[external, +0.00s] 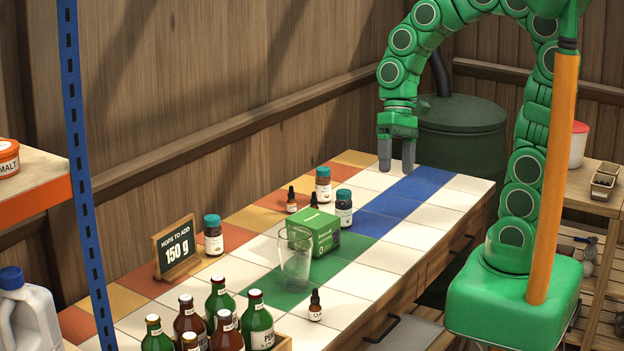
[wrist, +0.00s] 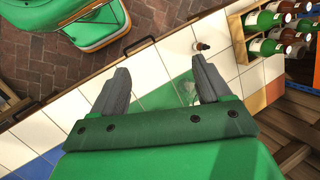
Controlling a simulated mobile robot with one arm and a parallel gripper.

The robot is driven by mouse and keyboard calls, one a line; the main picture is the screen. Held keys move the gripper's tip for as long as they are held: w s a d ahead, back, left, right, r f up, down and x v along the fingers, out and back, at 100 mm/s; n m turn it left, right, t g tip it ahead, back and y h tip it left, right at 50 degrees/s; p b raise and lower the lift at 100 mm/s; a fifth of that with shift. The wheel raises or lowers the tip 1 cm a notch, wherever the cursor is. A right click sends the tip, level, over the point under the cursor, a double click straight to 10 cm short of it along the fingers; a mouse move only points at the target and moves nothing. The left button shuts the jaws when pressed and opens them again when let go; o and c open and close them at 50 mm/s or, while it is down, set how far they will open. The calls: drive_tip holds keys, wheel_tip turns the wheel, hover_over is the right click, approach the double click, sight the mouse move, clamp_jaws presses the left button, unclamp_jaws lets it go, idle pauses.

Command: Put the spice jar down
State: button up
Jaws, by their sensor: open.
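Three spice jars with teal lids stand upright on the tiled counter in the external view. One jar (external: 213,236) is by the sign, one (external: 323,186) is behind the green box, and one (external: 344,209) is right of the box. I cannot tell which one the task means. My gripper (external: 396,168) is open and empty above the counter's far end, apart from all the jars. In the wrist view my gripper's fingers (wrist: 160,68) are spread with nothing between them but counter below. No jar shows there; my gripper body hides much of that view.
A green box (external: 313,232), clear glass (external: 295,264) and dropper bottle (external: 315,306) stand mid-counter. Two small dropper bottles stand near the jars. A sign (external: 176,249) reads 150 g. A bottle crate (wrist: 238,38) is at the near end. Blue and white tiles at the far end are clear.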

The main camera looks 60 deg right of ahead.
drive_tip(key=s+d+n+h, duration=0.2)
drive_tip(key=s+d+h, duration=0.2)
drive_tip(key=s+d, duration=0.6)
drive_tip(key=shift+s+d+n, duration=0.3)
drive_tip(key=shift+s+d, duration=0.05)
drive_tip(key=shift+s, duration=0.65)
drive_tip(key=shift+o, duration=0.3)
